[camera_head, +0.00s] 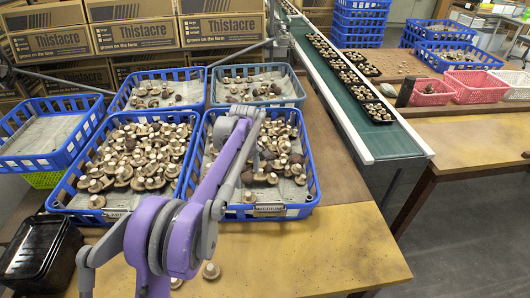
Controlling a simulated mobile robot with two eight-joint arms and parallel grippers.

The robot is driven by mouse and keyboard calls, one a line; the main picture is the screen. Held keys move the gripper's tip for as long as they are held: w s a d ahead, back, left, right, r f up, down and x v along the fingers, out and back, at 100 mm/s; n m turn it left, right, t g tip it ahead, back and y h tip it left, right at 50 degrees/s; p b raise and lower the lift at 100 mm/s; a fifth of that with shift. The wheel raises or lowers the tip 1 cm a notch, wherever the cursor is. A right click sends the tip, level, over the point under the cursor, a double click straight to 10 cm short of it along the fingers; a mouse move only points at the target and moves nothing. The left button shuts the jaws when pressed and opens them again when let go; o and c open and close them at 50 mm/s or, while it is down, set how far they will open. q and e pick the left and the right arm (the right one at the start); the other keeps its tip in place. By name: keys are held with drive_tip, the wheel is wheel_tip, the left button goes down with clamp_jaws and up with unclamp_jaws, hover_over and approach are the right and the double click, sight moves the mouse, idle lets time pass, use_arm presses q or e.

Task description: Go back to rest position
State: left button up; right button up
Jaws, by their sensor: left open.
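My left arm, purple and grey, rises from the lower left over the front blue baskets. My left gripper (245,114) is at its far end, over the front right basket, and holds nothing that I can see; it is open. The front left blue basket (96,215) and front right blue basket (312,180) hold many brown and white mushrooms on paper. My arm hides part of the front right basket. A few loose mushrooms (211,271) lie on the yellow tabletop (310,252) near my arm. My right gripper is not in view.
Two back baskets (207,90) (303,92) hold fewer mushrooms. An empty blue basket (93,121) stands at left, black trays (36,262) at lower left. Thistacre boxes (135,36) stand behind. A green conveyor (392,143) carries packed trays. The table's front right is clear.

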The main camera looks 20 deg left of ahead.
use_arm(q)
drive_tip(key=s+d+r+m+t+p, duration=0.1)
drive_tip(key=s+d+r+m+p, duration=0.1)
drive_tip(key=s+d+r+m, duration=0.3)
drive_tip(key=s+d+f+m+t+p, duration=0.1)
drive_tip(key=s+d+m, duration=0.4)
drive_tip(key=s, duration=0.7)
drive_tip(key=s+d+f+m+t+p, duration=0.1)
drive_tip(key=s+d+m, duration=0.4)
drive_tip(key=s, duration=0.7)
drive_tip(key=shift+t+p, duration=0.45)
drive_tip(key=shift+t, duration=0.75)
